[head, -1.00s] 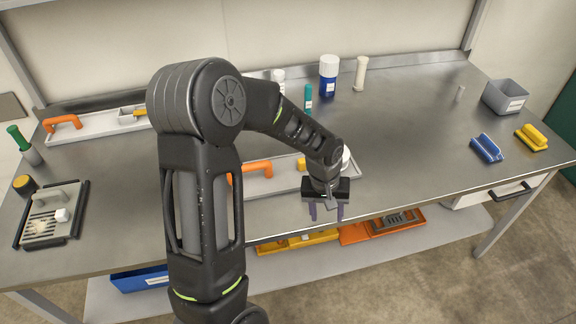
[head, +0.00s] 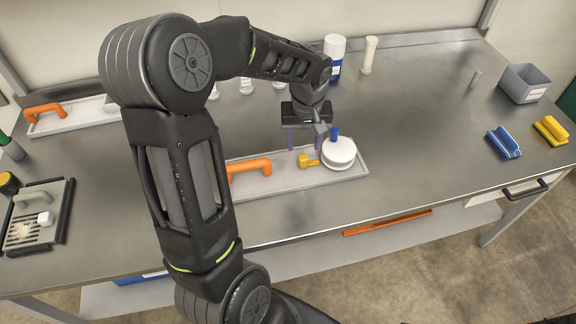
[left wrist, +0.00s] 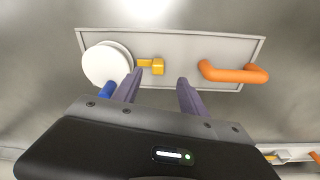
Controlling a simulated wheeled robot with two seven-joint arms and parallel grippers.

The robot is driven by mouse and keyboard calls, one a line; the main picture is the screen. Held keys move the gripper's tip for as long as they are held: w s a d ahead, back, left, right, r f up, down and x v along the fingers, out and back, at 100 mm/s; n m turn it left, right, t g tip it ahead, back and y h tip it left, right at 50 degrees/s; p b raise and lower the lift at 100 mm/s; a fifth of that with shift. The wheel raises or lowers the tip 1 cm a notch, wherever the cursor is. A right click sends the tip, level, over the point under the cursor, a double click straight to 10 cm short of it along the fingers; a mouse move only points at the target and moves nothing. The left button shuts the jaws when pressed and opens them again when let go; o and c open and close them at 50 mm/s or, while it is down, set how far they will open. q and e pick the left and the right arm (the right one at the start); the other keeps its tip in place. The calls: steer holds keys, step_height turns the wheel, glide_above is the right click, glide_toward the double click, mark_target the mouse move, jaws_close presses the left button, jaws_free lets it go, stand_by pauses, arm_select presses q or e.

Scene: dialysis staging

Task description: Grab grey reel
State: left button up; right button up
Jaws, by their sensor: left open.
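A round, pale grey-white reel (head: 339,154) lies at the right end of a light grey tray (head: 290,187); it is the closest match to the grey reel. A blue peg (head: 334,133) stands at its far edge, and a yellow fitting (head: 308,160) is beside it. My left gripper (head: 306,143) is open and empty, above the tray's far edge, left of the reel. In the left wrist view the reel (left wrist: 107,64) is left of the fingers (left wrist: 159,84), which are apart from it. My right gripper is not in view.
An orange handle (head: 250,168) is on the tray's left part. A blue brush (head: 503,142), a yellow brush (head: 551,130) and a grey bin (head: 524,84) are at the right. The bench between is clear.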

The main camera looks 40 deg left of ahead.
mark_target(304, 159)
arm_select(q)
steer(key=shift+w+a+f, duration=0.15)
steer(key=shift+f, duration=1.15)
steer(key=shift+f+p, duration=0.3)
steer(key=shift+p, duration=0.05)
steer(key=f, duration=0.1)
steer(key=f+p, duration=0.1)
steer(key=f, duration=0.2)
steer(key=shift+w+a+f, duration=0.15)
steer(key=shift+w+f, duration=0.15)
steer(key=shift+w, duration=0.05)
steer(key=shift+c, duration=0.3)
jaws_close()
